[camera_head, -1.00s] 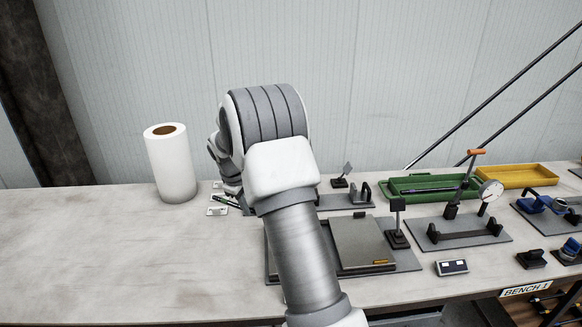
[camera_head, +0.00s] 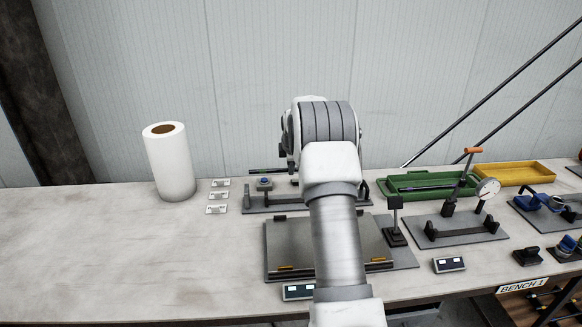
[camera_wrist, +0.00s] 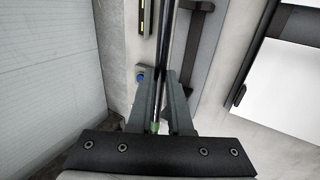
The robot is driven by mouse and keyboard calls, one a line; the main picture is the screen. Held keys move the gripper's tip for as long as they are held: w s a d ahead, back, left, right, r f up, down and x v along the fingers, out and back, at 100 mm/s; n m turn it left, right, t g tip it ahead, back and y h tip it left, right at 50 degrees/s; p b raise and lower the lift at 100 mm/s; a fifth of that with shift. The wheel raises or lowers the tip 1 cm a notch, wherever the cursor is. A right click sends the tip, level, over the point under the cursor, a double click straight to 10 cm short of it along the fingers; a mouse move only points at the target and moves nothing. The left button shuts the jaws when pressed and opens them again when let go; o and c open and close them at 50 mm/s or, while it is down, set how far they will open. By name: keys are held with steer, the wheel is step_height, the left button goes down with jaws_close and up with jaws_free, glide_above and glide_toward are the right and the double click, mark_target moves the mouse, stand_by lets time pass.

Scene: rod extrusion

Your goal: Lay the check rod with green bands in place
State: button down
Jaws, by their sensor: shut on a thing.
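My gripper (camera_wrist: 162,76) is shut on the check rod (camera_wrist: 168,38), a thin dark shiny rod running lengthwise between its fingers in the wrist view. A green band shows on the rod near the gripper's base. In the head view, the rod's dark end (camera_head: 260,171) sticks out left of my arm, above the back of the bench. My fingertips are hidden in the head view.
Small white rests (camera_head: 217,196) and a paper roll (camera_head: 168,162) stand at left. A wide plate (camera_head: 290,240) lies in front. At right are a dial gauge fixture (camera_head: 455,228), a green tray (camera_head: 432,186) and a yellow tray (camera_head: 512,174). The bench's left is clear.

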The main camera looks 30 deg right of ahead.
steer(key=shift+f+b, duration=0.1)
steer(key=shift+b, duration=0.3)
steer(key=shift+f+b, duration=2.95)
steer(key=shift+f, duration=1.25)
steer(key=c, duration=0.8)
jaws_free()
steer(key=shift+o, duration=0.2)
steer(key=shift+s+r, duration=0.1)
steer(key=v, duration=1.7)
steer(key=shift+s, duration=0.2)
